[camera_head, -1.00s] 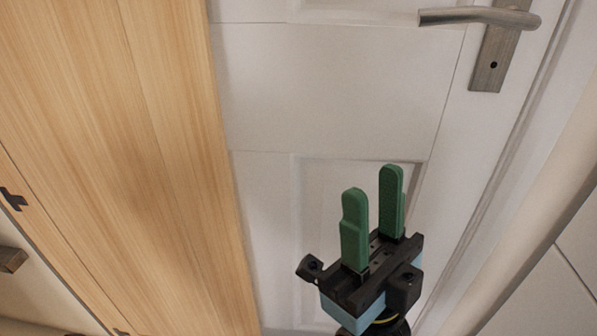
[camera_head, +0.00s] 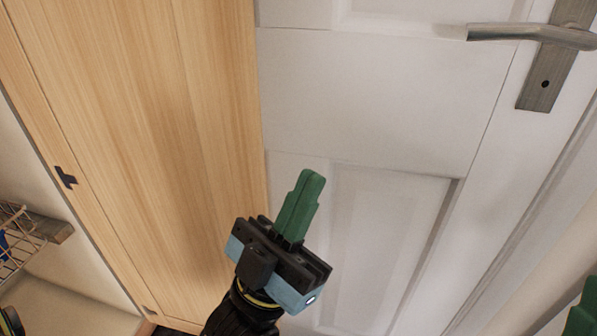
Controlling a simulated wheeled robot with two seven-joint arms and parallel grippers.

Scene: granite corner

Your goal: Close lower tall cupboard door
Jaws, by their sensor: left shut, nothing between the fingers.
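A tall light-wood panel (camera_head: 130,120), seemingly the cupboard door, fills the left of the head view. A thin seam runs along its left side, with a small black fitting (camera_head: 65,177) on it. I cannot tell how far the door stands open. My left gripper (camera_head: 303,205) is low in the middle, its green fingers shut together and empty. It appears in front of the boundary between the wood panel and the white door; contact is not visible. A green fingertip of my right gripper (camera_head: 583,318) shows at the lower right edge; the rest is out of frame.
A white panelled room door (camera_head: 390,95) with a metal lever handle (camera_head: 520,33) stands to the right of the wood. A wire basket (camera_head: 20,240) and a wooden shelf end (camera_head: 50,228) are at the lower left.

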